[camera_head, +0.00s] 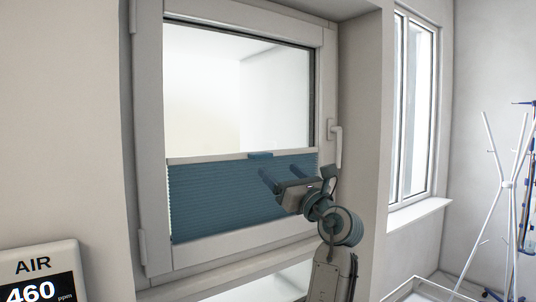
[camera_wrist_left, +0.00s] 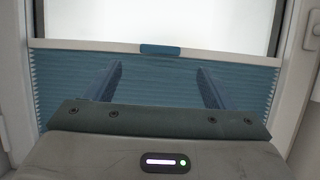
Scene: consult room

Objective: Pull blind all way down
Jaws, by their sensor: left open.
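The blue pleated blind (camera_head: 210,195) covers about the lower half of the window, and clear glass (camera_head: 205,90) shows above it. A pale rail (camera_head: 210,159) runs along its upper edge, with a small blue tab (camera_head: 260,155) near the middle. In the left wrist view the tab (camera_wrist_left: 160,50) is centred on the rail (camera_wrist_left: 90,45), beyond my fingertips. My left gripper (camera_head: 295,172) is open and empty in front of the blind, right of the tab in the head view; its two fingers show wide apart in the left wrist view (camera_wrist_left: 159,70). My right gripper is not in view.
The white window frame (camera_head: 150,130) surrounds the blind, with a handle (camera_head: 336,145) on its right side. A second window (camera_head: 413,105) and a white coat stand (camera_head: 507,185) are at the right. An air monitor (camera_head: 40,272) is at lower left.

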